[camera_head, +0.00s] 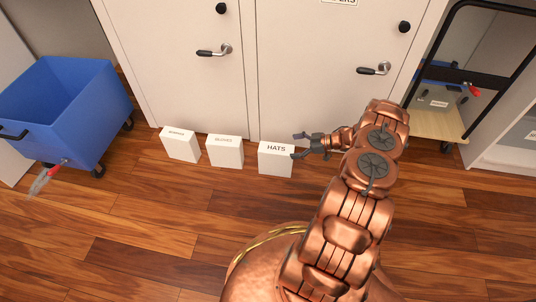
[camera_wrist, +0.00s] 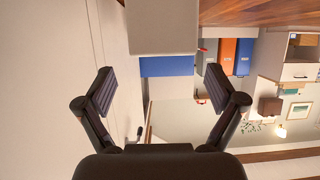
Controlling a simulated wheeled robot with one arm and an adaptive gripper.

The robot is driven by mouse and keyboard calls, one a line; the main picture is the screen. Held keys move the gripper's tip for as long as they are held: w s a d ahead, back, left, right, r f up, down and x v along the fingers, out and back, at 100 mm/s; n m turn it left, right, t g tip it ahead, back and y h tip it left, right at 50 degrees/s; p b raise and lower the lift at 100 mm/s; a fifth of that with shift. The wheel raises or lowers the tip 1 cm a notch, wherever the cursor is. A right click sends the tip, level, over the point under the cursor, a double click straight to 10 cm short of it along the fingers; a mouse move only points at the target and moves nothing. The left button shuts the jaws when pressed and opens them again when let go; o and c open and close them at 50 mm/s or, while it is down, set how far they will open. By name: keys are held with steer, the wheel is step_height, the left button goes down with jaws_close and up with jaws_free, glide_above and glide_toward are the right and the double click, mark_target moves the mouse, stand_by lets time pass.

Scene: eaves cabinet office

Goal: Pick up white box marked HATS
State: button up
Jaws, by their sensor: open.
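The white box marked HATS (camera_head: 275,160) stands upright on the wood floor in front of the cabinet doors, the rightmost of three white boxes. My gripper (camera_head: 297,145) is at the box's right side, near its top edge, with its open fingers pointing left. In the wrist view my gripper (camera_wrist: 160,80) has its two dark fingers spread wide with nothing between them. A pale box face (camera_wrist: 162,28) fills the top middle of that view, beyond the fingertips. It appears to be the HATS box, but no label shows there. Whether a finger touches the box cannot be told.
Two similar white boxes, the left one (camera_head: 180,145) and the middle one (camera_head: 225,151), stand to the left; their labels are hard to read. Cabinet doors (camera_head: 310,80) rise close behind. A blue wheeled bin (camera_head: 75,100) stands left, a black-framed cart (camera_head: 437,122) right. The front floor is clear.

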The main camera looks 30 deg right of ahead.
mark_target(278, 148)
steer(key=shift+w+a+f, duration=0.15)
steer(key=shift+w+f, duration=0.1)
steer(key=b+x, duration=0.3)
steer(key=x, duration=0.3)
steer(key=shift+s+a+r, duration=0.1)
steer(key=shift+a, duration=0.2)
steer(key=shift+w+a, duration=0.4)
steer(key=shift+a, duration=0.1)
jaws_close()
